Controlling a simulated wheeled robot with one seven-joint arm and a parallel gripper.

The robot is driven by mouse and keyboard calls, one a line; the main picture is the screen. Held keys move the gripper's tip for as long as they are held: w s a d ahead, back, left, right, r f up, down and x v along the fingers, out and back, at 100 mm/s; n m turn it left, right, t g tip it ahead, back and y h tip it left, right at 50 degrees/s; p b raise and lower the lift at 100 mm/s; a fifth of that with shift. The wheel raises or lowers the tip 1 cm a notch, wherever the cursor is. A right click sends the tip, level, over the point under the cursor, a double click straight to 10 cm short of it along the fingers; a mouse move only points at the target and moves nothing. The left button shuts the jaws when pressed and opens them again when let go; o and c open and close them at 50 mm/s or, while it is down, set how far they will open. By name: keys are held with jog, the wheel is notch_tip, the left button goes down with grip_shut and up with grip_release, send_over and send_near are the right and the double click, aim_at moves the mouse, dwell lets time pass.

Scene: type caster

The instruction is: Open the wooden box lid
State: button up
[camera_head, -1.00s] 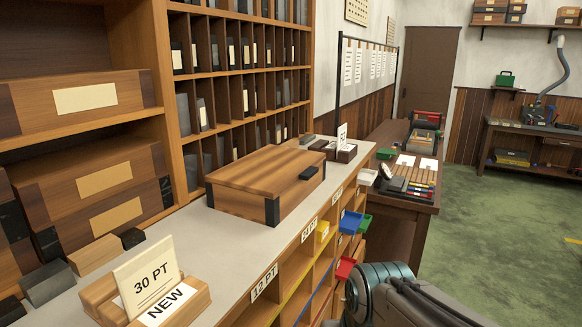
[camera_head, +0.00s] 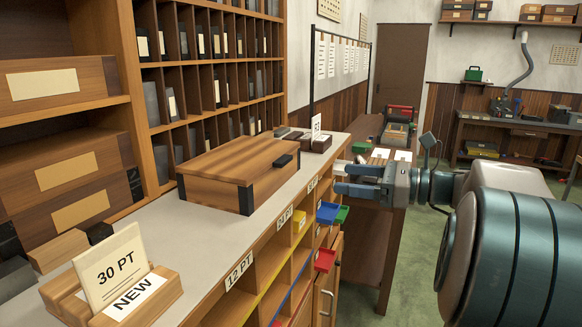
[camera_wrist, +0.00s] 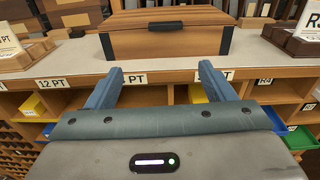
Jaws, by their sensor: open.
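The wooden box (camera_head: 220,188) stands shut on the grey counter, with black corner pieces and a small black latch or handle (camera_head: 283,160) at its lid's front edge. In the wrist view the box (camera_wrist: 165,42) is straight ahead, with its lid (camera_wrist: 200,17) down and the black handle (camera_wrist: 166,26) at the middle of the lid's front edge. My gripper (camera_head: 338,178) is open and empty, to the right of the box in the head view and apart from it. In the wrist view my two blue fingers (camera_wrist: 155,80) are spread in front of the counter's edge, below the box.
The counter (camera_head: 170,237) has open shelves below with coloured bins (camera_head: 325,260) sticking out. A "30 PT" card holder (camera_head: 110,290) stands at the near left. Tall cubby shelves (camera_head: 215,75) rise behind the box. Dark card boxes (camera_head: 318,142) sit beyond it.

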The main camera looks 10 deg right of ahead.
jog(key=shift+t, duration=0.3)
jog(key=x, duration=0.4)
jog(key=p+x, duration=0.1)
jog(key=x, duration=0.3)
jog(key=r+x, duration=0.1)
jog(key=x, duration=0.4)
jog(key=shift+w+d, duration=0.15)
jog(key=shift+w, duration=0.1)
